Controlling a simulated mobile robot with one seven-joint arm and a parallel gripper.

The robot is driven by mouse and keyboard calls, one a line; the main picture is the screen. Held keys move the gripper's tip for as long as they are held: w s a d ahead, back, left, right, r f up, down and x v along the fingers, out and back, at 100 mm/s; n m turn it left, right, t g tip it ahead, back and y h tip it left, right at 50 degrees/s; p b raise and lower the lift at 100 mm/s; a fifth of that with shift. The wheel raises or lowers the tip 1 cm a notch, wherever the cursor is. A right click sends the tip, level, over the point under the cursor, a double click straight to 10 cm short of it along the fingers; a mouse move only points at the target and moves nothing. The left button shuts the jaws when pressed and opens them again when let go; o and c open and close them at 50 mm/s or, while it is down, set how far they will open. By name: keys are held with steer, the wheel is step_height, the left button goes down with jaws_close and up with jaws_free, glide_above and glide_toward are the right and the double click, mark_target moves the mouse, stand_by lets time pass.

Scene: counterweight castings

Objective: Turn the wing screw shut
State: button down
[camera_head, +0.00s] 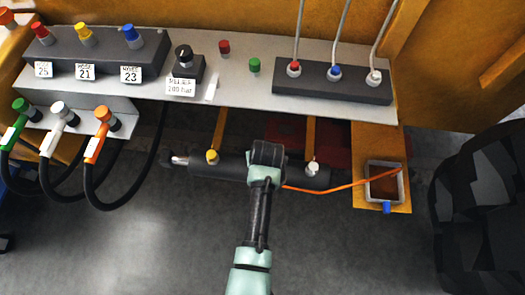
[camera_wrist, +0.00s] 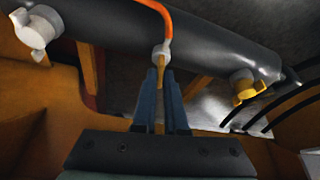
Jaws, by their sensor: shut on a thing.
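A dark cylinder (camera_head: 228,170) lies across the space below the grey panel; it spans the top of the wrist view (camera_wrist: 205,35). A small pale fitting (camera_wrist: 161,54) sits on its middle, with an orange hose (camera_wrist: 158,8) joined to it. A tan wing screw (camera_wrist: 157,92) is at this fitting, between the blue fingers of my gripper (camera_wrist: 166,92). My gripper is shut on it, and the fingers hide much of it. In the head view my gripper (camera_head: 267,155) covers the cylinder's middle. How far the screw is turned cannot be told.
A yellow winged fitting (camera_wrist: 244,86) and a white one (camera_wrist: 36,30) flank my gripper on the cylinder. The orange hose (camera_head: 335,188) runs to an open box (camera_head: 403,187) at right. Black hoses (camera_head: 133,192) hang at left; a black tyre (camera_head: 485,205) stands at right.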

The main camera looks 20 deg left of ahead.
steer(key=shift+m+h+p, duration=0.4)
steer(key=shift+m, duration=0.7)
steer(key=shift+t, duration=0.3)
steer(key=c, duration=1)
jaws_free()
steer(key=shift+o, duration=0.2)
steer(key=p+v, duration=0.2)
steer(key=v, duration=1.1)
